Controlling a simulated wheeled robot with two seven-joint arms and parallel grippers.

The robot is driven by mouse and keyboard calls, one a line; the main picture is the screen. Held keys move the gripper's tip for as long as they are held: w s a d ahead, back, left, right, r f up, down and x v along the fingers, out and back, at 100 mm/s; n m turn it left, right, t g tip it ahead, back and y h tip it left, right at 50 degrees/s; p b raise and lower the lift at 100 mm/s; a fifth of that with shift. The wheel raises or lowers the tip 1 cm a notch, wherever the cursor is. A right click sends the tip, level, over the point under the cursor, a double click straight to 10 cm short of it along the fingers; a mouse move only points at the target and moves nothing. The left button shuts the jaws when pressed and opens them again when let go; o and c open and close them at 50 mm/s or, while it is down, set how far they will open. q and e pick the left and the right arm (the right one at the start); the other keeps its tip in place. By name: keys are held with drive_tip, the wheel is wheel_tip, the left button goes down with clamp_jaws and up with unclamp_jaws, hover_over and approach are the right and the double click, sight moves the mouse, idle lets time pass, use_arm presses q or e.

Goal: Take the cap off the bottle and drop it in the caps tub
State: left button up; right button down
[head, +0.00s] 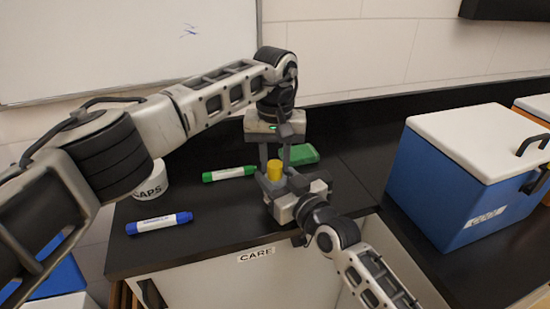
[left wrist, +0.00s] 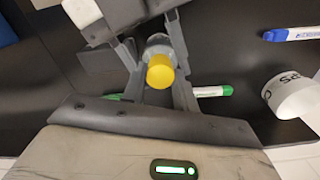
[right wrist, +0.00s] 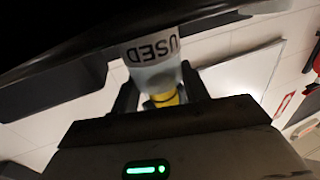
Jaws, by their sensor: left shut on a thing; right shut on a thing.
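The yellow cap (head: 273,169) is at the top of the bottle, between my two grippers. In the left wrist view the cap (left wrist: 160,72) lies in front of the pale bottle (left wrist: 156,42); I cannot tell whether there is a gap between them. My left gripper (head: 275,166) comes down from above with its fingers shut on the cap. My right gripper (head: 277,187) comes from the lower right, shut on the bottle, which it mostly hides. The white caps tub (head: 150,183) stands at the left of the table, partly behind my left arm.
A blue marker (head: 158,223) and a green marker (head: 229,173) lie on the black table. A green block (head: 299,154) lies behind my grippers. A blue cooler (head: 455,170) with a white lid stands at the right. A pale cylinder marked USED (right wrist: 152,50) shows in the right wrist view.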

use_arm(q)
drive_tip(key=n, duration=1.3)
drive_tip(key=shift+n, duration=0.4)
drive_tip(key=n, duration=0.7)
drive_tip(key=shift+r, duration=0.1)
drive_tip(key=n, duration=1.2)
drive_tip(key=shift+n, duration=0.3)
drive_tip(key=n, duration=0.7)
drive_tip(key=shift+n, duration=0.3)
drive_tip(key=n, duration=1.2)
drive_tip(key=shift+r+n, duration=0.1)
drive_tip(key=shift+n, duration=0.3)
